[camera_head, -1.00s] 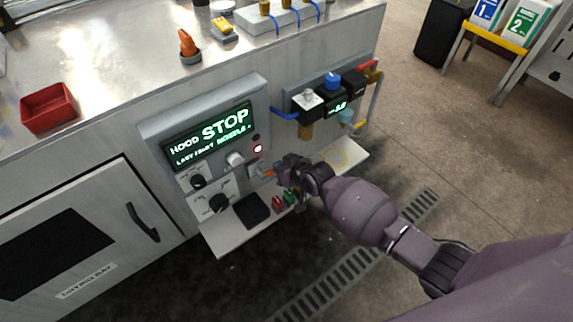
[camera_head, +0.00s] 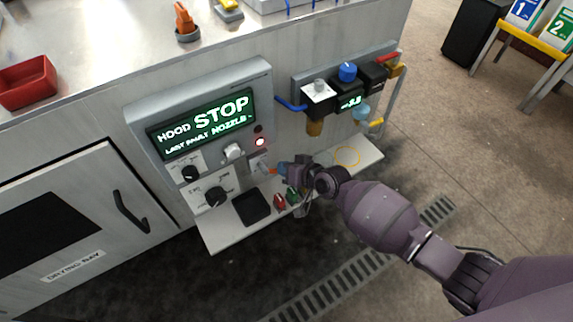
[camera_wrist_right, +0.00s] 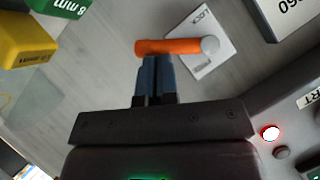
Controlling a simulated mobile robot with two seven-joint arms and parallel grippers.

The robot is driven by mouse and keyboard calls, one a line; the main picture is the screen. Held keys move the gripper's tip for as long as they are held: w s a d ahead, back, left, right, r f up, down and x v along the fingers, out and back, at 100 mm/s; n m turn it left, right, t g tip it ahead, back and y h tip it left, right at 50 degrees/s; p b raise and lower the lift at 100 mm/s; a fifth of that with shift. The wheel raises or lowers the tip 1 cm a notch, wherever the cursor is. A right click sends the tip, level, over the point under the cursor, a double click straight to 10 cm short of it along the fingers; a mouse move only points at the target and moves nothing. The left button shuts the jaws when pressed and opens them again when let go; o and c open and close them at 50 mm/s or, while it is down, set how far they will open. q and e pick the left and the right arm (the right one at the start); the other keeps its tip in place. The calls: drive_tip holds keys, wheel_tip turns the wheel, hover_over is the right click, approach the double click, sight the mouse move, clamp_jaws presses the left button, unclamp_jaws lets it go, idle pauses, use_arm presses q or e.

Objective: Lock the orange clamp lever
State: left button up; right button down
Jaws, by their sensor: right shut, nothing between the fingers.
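The orange clamp lever (camera_wrist_right: 168,47) lies nearly level in the wrist view. Its right end meets a round grey pivot (camera_wrist_right: 210,44) on a white plate (camera_wrist_right: 205,60) marked LOCK. In the head view only a small bit of the lever (camera_head: 273,171) shows beside the fingers. My right gripper (camera_wrist_right: 154,62) is shut and empty. Its blue fingertips are right at the lever's left part, and I cannot tell whether they touch it. The right gripper also shows in the head view (camera_head: 284,169), in front of the panel. My left gripper is not in view.
The control panel (camera_head: 262,88) reads STOP, with a lit red lamp (camera_head: 260,142). Below are dark knobs (camera_head: 190,173) and a white shelf (camera_head: 228,239) with a black pad (camera_head: 251,207) and red (camera_head: 279,202) and green blocks. Regulators (camera_head: 348,101) with tubing stand to the right.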

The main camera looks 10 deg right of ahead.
use_arm(q)
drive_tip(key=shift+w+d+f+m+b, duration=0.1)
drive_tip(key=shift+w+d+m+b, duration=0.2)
drive_tip(key=shift+b, duration=0.4)
use_arm(e)
drive_tip(key=shift+s+a+f, duration=0.15)
drive_tip(key=shift+a+f, duration=0.2)
drive_tip(key=shift+f, duration=0.35)
drive_tip(key=shift+s+a+f, duration=0.1)
drive_tip(key=shift+a+f, duration=0.3)
drive_tip(key=shift+f, duration=0.3)
drive_tip(key=shift+s+a+f, duration=0.15)
drive_tip(key=shift+a+f, duration=0.2)
drive_tip(key=shift+f, duration=0.35)
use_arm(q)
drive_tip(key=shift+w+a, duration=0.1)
use_arm(e)
drive_tip(key=shift+a, duration=0.1)
